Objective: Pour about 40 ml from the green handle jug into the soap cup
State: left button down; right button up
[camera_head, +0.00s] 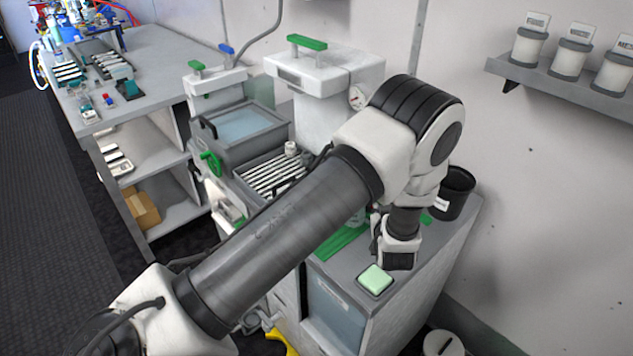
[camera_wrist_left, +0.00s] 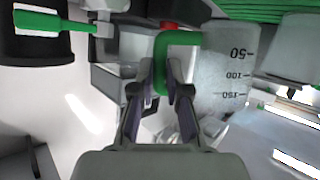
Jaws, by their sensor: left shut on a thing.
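My left gripper (camera_head: 398,258) reaches down over the grey counter on the right. In the left wrist view my left gripper (camera_wrist_left: 162,88) is shut on the green handle (camera_wrist_left: 180,38) of a clear jug (camera_wrist_left: 226,75). The jug's scale shows 50, 100 and 150. Its contents cannot be made out. In the head view my arm and gripper hide most of the jug. A black cup (camera_head: 456,192) with a white label stands behind the gripper; the label is too small to read. I cannot tell which vessel is the soap cup. My right gripper is not in view.
A pale green block (camera_head: 375,279) sits on a small grey holder at the counter's front. A white machine (camera_head: 322,82) with a gauge and a water-filled basin (camera_head: 240,124) stand left of my arm. A wall shelf (camera_head: 565,84) holds labelled jars. A ribbed green mat (camera_wrist_left: 262,11) shows in the wrist view.

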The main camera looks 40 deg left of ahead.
pick_arm(q)
jog(key=shift+s+a+f, duration=0.2)
jog(key=shift+a+f, duration=0.05)
jog(key=shift+f, duration=0.05)
jog(key=s+a+r+n+t+h+p, duration=0.3)
jog(key=a+r+n, duration=0.3)
jog(key=r, duration=0.4)
jog(key=shift+s+a, duration=0.15)
jog(key=shift+s, duration=0.75)
jog(key=shift+r, duration=0.1)
jog(key=shift+s+a+n+t, duration=0.3)
jog(key=shift+a+n, duration=0.1)
jog(key=shift+n, duration=0.2)
jog(key=shift+w+d+r+n+t+h, duration=0.15)
jog(key=shift+w+d+n+t+h, duration=0.2)
jog(key=shift+n, duration=0.15)
